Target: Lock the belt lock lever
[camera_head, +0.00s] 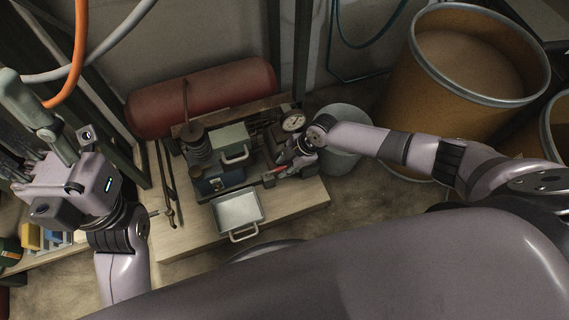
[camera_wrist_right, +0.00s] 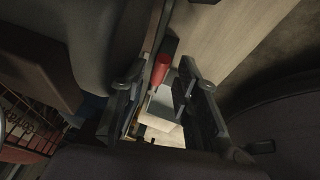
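The lever with a red grip (camera_head: 276,171) is on the right front of the winding machine (camera_head: 222,160), on the low wooden platform. I take it to be the belt lock lever. My right gripper (camera_head: 287,163) is right beside the red grip. In the right wrist view, the red grip (camera_wrist_right: 161,68) shows beyond and between the two spread fingers of my right gripper (camera_wrist_right: 162,100), with a gap on each side. It is not clasped. The lever's base is hidden. My left gripper (camera_head: 22,172) is at the far left, away from the machine; its fingers are hard to make out.
A metal tray with a handle (camera_head: 238,212) is at the platform's front. A round gauge (camera_head: 293,122) stands behind my right gripper. A red cylinder (camera_head: 205,95) lies behind the machine. A grey bucket (camera_head: 345,158) and a large drum (camera_head: 440,115) stand to the right.

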